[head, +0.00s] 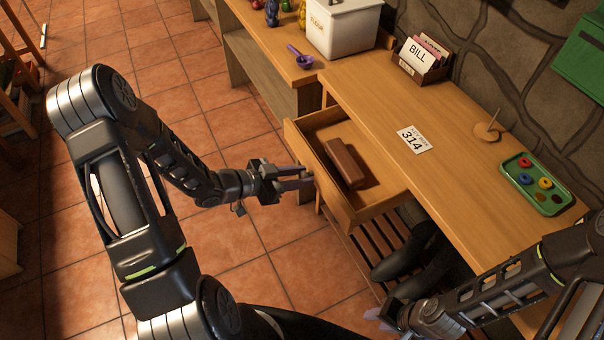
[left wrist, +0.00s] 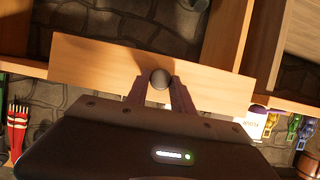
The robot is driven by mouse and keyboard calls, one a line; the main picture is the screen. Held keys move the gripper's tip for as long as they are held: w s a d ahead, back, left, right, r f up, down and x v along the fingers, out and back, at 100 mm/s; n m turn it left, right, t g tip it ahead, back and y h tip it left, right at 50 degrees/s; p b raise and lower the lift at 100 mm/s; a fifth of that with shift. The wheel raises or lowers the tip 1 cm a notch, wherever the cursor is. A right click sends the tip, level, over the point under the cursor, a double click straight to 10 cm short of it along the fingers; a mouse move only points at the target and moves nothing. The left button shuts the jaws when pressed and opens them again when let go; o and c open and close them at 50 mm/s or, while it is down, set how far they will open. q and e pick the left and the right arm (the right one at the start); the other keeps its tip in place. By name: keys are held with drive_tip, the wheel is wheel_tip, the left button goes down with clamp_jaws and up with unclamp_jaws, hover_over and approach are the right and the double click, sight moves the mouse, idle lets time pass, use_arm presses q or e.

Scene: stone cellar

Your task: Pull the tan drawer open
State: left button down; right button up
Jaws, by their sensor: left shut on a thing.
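The tan drawer (head: 327,188) stands pulled out from the wooden table, with its inside showing in the head view. A brown block (head: 345,163) lies in it. In the left wrist view the drawer front (left wrist: 95,65) spans the picture, with a dark round knob (left wrist: 160,79) at its middle. My left gripper (head: 308,178) is at the drawer front, its fingers (left wrist: 161,92) shut on the knob. My right gripper (head: 385,318) is low at the bottom of the head view, apart from the drawer; its jaw opening is unclear.
The tabletop (head: 375,95) holds a 314 card (head: 413,139), a box of bills (head: 421,62) and a green tray (head: 537,183) with coloured rings. A white flour bin (head: 343,27) and purple scoop (head: 300,56) stand farther back. The tiled floor left of the drawer is clear.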

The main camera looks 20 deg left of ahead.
use_arm(q)
drive_tip(key=c, duration=1.1)
unclamp_jaws()
drive_tip(key=v, duration=0.7)
drive_tip(key=shift+s+a+r, duration=0.1)
drive_tip(key=shift+s+a, duration=0.15)
drive_tip(key=shift+s, duration=0.1)
